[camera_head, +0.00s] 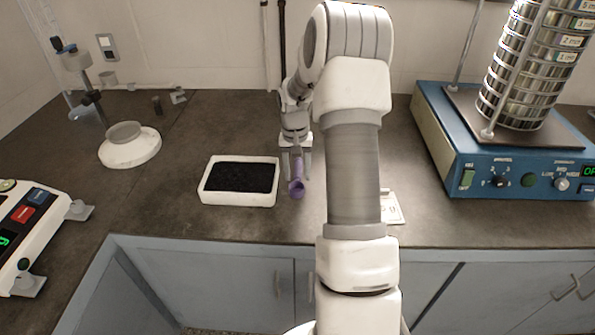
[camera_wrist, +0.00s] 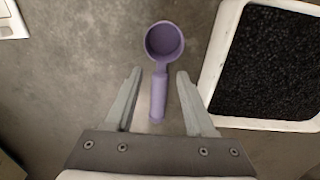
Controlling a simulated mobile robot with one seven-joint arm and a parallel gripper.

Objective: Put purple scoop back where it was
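The purple scoop (camera_wrist: 164,42) lies in the wrist view with its round bowl away from me and its handle (camera_wrist: 158,98) between my gripper's fingers. My gripper (camera_wrist: 154,88) is open, with a visible gap on each side of the handle. In the head view the scoop (camera_head: 297,187) is just right of the white tray, under my gripper (camera_head: 295,160). I cannot tell the exact height of the fingers above the counter.
The white tray (camera_head: 207,197) with dark granules sits close beside the scoop. A white item (camera_head: 393,208) lies partly behind my arm. The blue sieve shaker (camera_head: 440,150) stands at right, and a scale (camera_head: 35,225) at left.

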